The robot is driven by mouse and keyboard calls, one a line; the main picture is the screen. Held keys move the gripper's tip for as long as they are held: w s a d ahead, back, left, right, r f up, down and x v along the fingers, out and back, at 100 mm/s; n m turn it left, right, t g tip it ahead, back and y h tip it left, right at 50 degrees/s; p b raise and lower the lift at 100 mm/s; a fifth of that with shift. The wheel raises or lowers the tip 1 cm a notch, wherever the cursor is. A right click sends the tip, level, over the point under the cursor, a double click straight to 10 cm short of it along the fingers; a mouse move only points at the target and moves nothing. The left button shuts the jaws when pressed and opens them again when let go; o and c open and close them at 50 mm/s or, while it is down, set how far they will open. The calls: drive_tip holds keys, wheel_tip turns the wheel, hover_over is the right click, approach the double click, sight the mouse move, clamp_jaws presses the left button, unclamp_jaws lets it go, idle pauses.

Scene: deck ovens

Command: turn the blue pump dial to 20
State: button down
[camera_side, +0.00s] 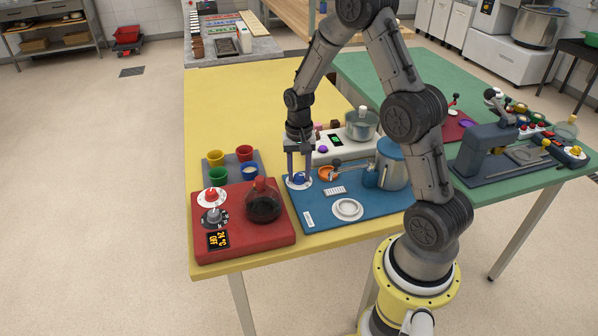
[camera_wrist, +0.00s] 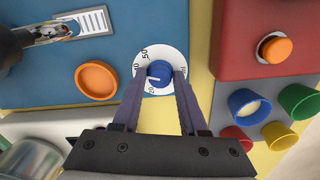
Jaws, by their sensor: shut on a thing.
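The blue pump dial (camera_wrist: 160,72) sits on a round white scale plate (camera_wrist: 144,53) with printed numbers on the blue board (camera_wrist: 40,75). My gripper (camera_wrist: 161,75) has its two fingers on either side of the dial, shut on it. A pale line shows on the dial's top; the exact number it points to is too small to read surely. In the side view the dial (camera_side: 299,178) is at the blue board's left edge, partly hidden by my gripper (camera_side: 299,179), which reaches straight down.
An orange round cup (camera_wrist: 97,80) is beside the dial. A blue jug (camera_side: 392,163) and white ring (camera_side: 348,208) stand on the board. A red unit (camera_side: 270,240) with a dark flask (camera_side: 263,203) and colored cups (camera_side: 219,175) are to the left.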

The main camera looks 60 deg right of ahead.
drive_tip(key=n, duration=0.3)
drive_tip(key=shift+n, duration=0.4)
drive_tip(key=n, duration=0.4)
drive_tip(key=shift+n, duration=0.3)
drive_tip(key=n, duration=0.3)
drive_tip(key=shift+r+n, duration=0.1)
drive_tip(key=shift+n, duration=0.2)
drive_tip(key=shift+w+n, duration=0.1)
drive_tip(key=shift+n, duration=1.8)
drive_tip(key=shift+c, duration=2.2)
unclamp_jaws()
